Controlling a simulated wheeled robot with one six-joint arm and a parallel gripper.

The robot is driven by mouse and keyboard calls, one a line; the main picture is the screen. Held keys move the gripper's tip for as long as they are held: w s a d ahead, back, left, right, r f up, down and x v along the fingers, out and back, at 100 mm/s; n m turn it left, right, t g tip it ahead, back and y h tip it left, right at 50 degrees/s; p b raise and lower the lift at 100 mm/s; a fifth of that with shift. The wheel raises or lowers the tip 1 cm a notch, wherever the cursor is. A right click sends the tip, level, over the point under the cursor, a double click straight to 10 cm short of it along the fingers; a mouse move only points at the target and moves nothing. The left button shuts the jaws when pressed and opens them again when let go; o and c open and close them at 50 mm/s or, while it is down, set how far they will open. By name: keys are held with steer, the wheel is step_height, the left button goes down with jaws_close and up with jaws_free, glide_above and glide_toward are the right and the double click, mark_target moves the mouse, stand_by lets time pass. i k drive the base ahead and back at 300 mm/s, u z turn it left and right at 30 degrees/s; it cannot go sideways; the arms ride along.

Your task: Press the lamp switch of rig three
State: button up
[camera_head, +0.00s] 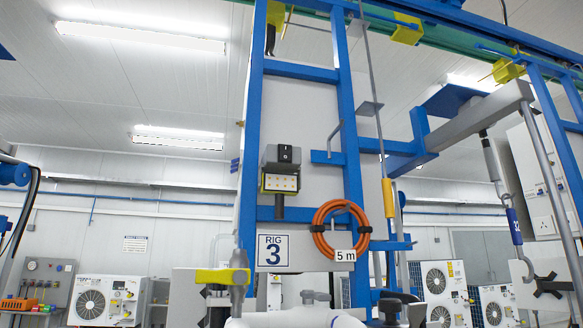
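The rig three sign (272,250) is a white plate reading "RIG 3" on the blue frame in the middle. Above it, a lamp (280,183) with several pale yellow LEDs is mounted on the frame. On top of the lamp is a grey box with a black rocker switch (285,154) facing me. Whether the lamp is lit I cannot tell. My gripper is not in view; white rounded parts at the bottom edge look like my arm, well below the switch.
An orange hose coil (340,229) with a "5 m" tag (344,255) hangs right of the sign. A yellow-handled fitting (222,276) stands at lower left of it. A blue-grey beam with a hook (522,262) juts out at right. The space directly before the switch looks clear.

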mark_target(285, 149)
steer(key=z, duration=2.3)
steer(key=k, duration=1.05)
steer(key=u, duration=1.65)
steer(key=i, duration=0.5)
steer(key=u, duration=0.1)
